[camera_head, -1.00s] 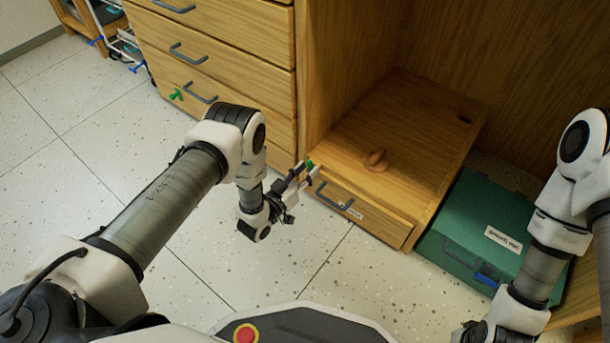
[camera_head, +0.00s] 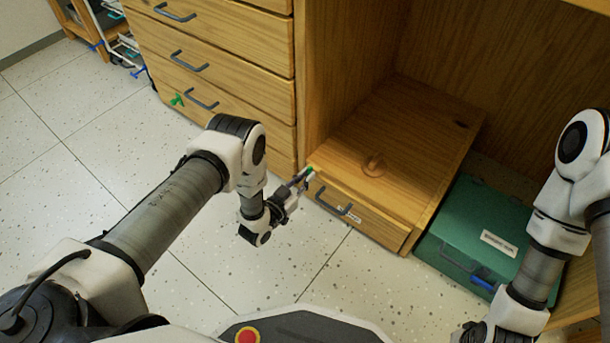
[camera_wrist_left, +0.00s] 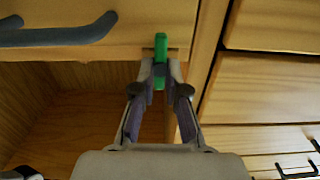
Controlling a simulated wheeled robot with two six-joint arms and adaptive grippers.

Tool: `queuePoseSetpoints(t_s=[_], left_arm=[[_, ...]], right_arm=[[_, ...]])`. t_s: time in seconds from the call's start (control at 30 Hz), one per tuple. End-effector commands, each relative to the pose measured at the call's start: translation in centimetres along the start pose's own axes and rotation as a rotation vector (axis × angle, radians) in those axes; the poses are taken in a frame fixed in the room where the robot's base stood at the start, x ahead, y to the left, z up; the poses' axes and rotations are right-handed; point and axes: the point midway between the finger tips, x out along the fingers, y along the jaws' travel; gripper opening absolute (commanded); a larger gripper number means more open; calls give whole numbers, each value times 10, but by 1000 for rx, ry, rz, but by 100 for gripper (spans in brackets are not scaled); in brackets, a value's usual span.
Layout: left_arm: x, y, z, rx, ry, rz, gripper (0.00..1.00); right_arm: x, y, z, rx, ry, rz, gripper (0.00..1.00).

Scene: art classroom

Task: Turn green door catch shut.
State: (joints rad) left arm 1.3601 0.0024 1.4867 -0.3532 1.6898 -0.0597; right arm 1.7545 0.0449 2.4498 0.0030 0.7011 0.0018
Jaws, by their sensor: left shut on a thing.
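The green catch (camera_head: 309,170) sits at the upper left front corner of the low wooden box, beside the cabinet's side panel. In the left wrist view the green catch (camera_wrist_left: 160,46) stands upright in the picture, against the wooden front edge. My left gripper (camera_head: 302,178) is shut on it; in the left wrist view its fingertips (camera_wrist_left: 160,76) close on the catch's near part and hide some of it. My right gripper (camera_head: 470,334) shows only partly at the bottom edge, and its jaws cannot be made out.
The low box's front has a grey handle (camera_head: 333,203); a round wooden knob (camera_head: 374,166) is on its top. A green case (camera_head: 478,235) stands to its right. Drawers (camera_head: 215,65) with grey handles and another green catch (camera_head: 177,99) are at left. The floor in front is clear.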

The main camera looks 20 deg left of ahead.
Motion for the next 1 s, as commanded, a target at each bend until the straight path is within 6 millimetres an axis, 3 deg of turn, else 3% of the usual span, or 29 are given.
queuePoseSetpoints(t_s=[0.03,0.07,0.1,0.4,0.53,0.9,1.0], left_arm=[[0,0,0,1,0,0,0],[0,0,0,1,0,0,23],[0,0,0,1,0,0,37],[-1,0,0,-1,0,0,38],[-12,0,1,-1,-2,0,38],[-100,0,2,-2,-4,-2,38],[-114,0,1,-1,-3,0,38]], right_arm=[[0,0,0,0,0,0,0],[0,0,0,0,0,0,0],[0,0,0,0,0,0,0],[0,0,0,0,0,0,0],[0,0,0,0,0,0,0],[0,0,0,0,0,0,0],[0,0,0,0,0,0,0]])
